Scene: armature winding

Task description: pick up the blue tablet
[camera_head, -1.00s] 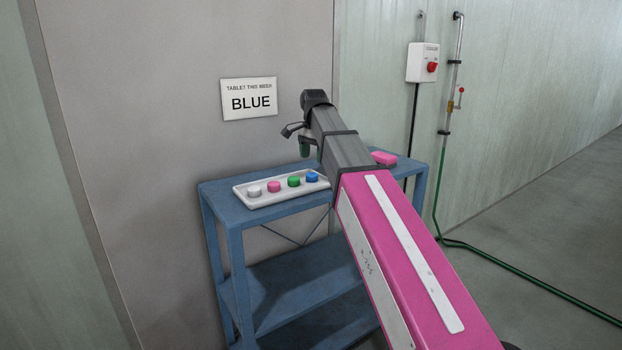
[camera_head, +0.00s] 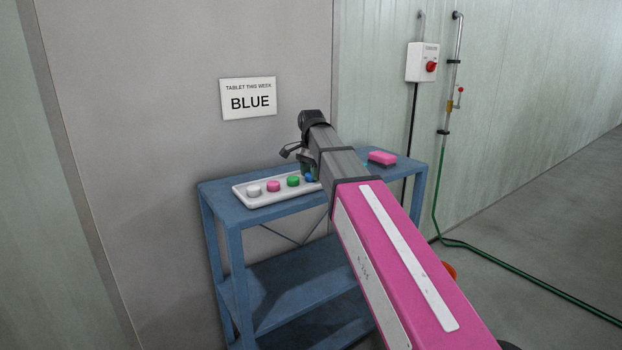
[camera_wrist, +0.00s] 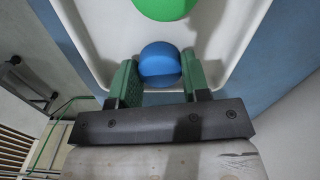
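The blue tablet (camera_wrist: 159,64) is a small round disc at the right end of a white tray (camera_head: 262,202). In the head view the blue tablet (camera_head: 310,177) is partly hidden by my gripper (camera_head: 307,170). In the wrist view my gripper (camera_wrist: 159,85) is open, with one green finger on each side of the blue tablet's near part. A gap shows beside the left finger; whether the right finger touches is hard to tell. The green tablet (camera_wrist: 165,8) lies just beyond the blue one.
White (camera_head: 254,191), pink (camera_head: 273,186) and green tablets share the tray, on a blue trolley (camera_head: 225,212) against the wall. A pink block (camera_head: 382,158) lies at the trolley's right. A sign (camera_head: 249,99) reads "TABLET THIS WEEK BLUE". A green hose (camera_head: 520,280) runs along the floor.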

